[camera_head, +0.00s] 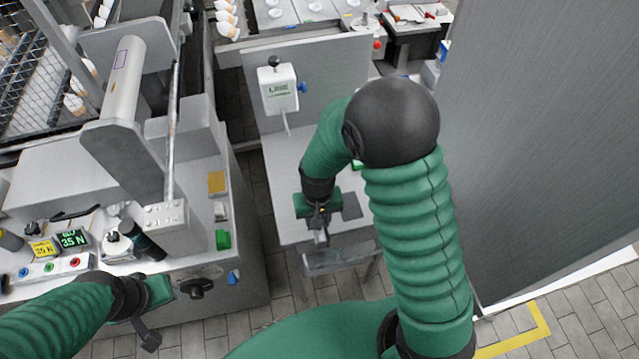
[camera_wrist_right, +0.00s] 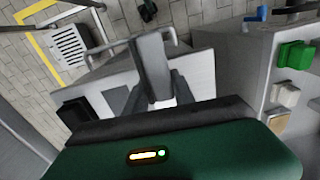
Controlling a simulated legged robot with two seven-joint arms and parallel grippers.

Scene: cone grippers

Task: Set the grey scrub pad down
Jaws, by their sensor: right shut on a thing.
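My right gripper (camera_head: 319,228) is over the front part of the middle metal table (camera_head: 288,165), pointing down. It is shut on a grey block-like piece, the grey scrub pad (camera_wrist_right: 153,62), which shows between the dark fingers in the right wrist view (camera_wrist_right: 160,95). In the head view the held pad (camera_head: 321,239) is small and partly hidden by the gripper. I cannot tell whether it touches the table. My left gripper (camera_head: 148,332) is at the lower left, apart from the pad; its finger gap is unclear.
A flat dark grey square (camera_head: 351,206) lies on the table just right of my right gripper. A white dispenser (camera_head: 279,88) stands at the back. The left bench (camera_head: 215,265) holds an orange pad (camera_head: 217,183) and a green block (camera_head: 223,239). A tall grey panel (camera_head: 535,130) stands right.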

